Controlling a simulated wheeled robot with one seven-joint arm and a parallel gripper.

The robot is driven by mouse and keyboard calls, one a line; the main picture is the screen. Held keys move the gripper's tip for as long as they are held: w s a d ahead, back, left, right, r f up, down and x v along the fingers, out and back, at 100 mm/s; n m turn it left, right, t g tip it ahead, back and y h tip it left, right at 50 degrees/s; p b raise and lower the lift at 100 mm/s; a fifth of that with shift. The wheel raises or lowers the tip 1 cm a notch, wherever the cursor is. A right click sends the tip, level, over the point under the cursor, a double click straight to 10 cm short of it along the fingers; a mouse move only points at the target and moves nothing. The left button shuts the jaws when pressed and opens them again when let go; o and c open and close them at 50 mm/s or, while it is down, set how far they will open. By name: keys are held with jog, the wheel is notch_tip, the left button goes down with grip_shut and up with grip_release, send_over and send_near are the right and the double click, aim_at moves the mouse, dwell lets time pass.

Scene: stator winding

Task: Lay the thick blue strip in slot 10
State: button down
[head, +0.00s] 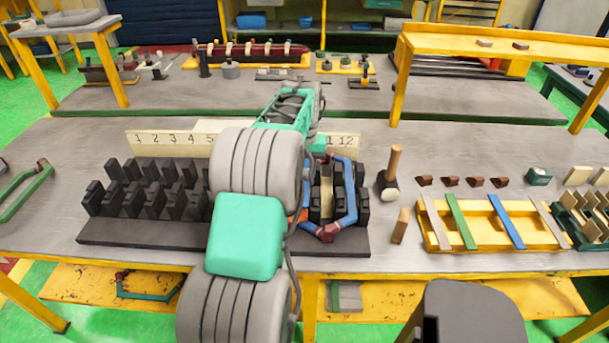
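The blue strip (506,222) lies across the yellow tray (433,240) on the right of the bench, between a green strip (461,222) and a pale strip (548,222). The black slotted stator block (125,233) stands mid-bench, with a numbered board (150,140) behind it. The numbers at the left and the 12 at the right end are readable; my arm covers the middle ones, so slot 10 cannot be made out. A blue coil with red-brown ends (349,205) sits at the block's right end. My gripper is hidden behind my arm; its fingers cannot be seen.
A mallet (391,175) and a wooden block (401,225) stand between the stator and the tray. Several brown wedges (450,182) lie behind the tray. A green rack (585,220) is at far right. A green coil (25,190) lies at far left. A yellow raised shelf (500,45) stands behind.

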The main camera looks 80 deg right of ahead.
aim_at(305, 181)
jog(key=shift+f, duration=0.35)
dwell(0.3)
jog(key=c, duration=1.1)
grip_release()
jog(key=shift+o, duration=0.2)
jog(key=shift+r, duration=0.1)
jog(key=shift+r+p, duration=0.55)
jog(key=shift+r, duration=0.2)
notch_tip(305, 181, up, 7)
jog(key=p, duration=0.5)
jog(key=shift+r, duration=0.2)
